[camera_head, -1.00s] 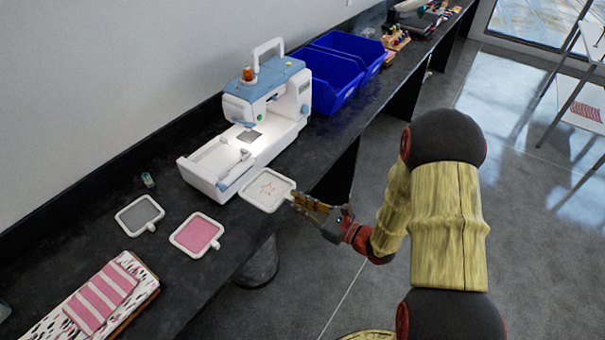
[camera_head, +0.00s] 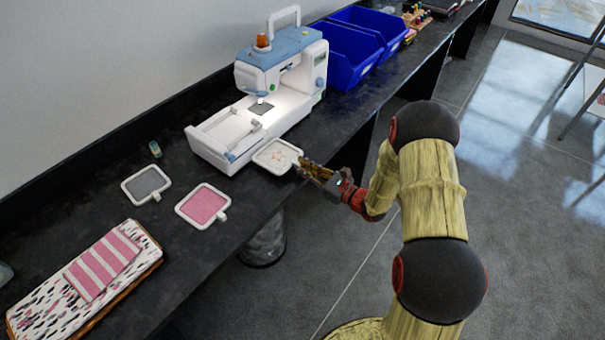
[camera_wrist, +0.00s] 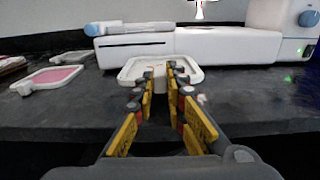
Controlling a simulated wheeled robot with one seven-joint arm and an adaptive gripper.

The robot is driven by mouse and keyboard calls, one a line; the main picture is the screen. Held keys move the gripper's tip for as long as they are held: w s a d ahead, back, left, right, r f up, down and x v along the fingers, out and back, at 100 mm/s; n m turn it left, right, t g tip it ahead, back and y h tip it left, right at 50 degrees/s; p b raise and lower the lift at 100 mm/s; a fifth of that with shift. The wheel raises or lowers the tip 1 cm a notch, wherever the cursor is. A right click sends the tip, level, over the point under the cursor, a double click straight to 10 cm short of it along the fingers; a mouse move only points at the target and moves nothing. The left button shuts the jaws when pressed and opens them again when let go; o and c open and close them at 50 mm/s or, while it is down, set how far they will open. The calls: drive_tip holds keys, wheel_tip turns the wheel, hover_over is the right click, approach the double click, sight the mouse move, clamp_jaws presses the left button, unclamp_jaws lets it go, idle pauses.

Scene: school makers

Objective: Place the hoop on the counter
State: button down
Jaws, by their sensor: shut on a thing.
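The hoop (camera_head: 277,155) is a white rounded-square frame around pale cloth with an orange star stitched on it. It lies level at the counter's front edge, just in front of the sewing machine. My gripper (camera_head: 303,165) is shut on the hoop's handle from the aisle side. In the wrist view the hoop (camera_wrist: 135,72) shows beyond the fingers, close to the machine's white base. The dark counter (camera_head: 232,232) runs along the wall. I cannot tell whether the hoop touches the counter top.
The white and blue sewing machine (camera_head: 290,62) stands right behind the hoop. A pink hoop (camera_head: 203,205) and a grey hoop (camera_head: 147,184) lie to the left. A patterned board with striped cloth (camera_head: 103,264) is at lower left. Blue bins (camera_head: 342,60) stand beyond the machine.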

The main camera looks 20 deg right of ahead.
drive_tip(key=shift+f, duration=0.9)
drive_tip(key=shift+f+b, duration=0.4)
drive_tip(key=shift+b, duration=0.05)
drive_tip(key=shift+f, duration=0.2)
drive_tip(key=c, duration=1.9)
unclamp_jaws()
drive_tip(key=shift+o, duration=0.4)
drive_tip(key=shift+r, duration=0.1)
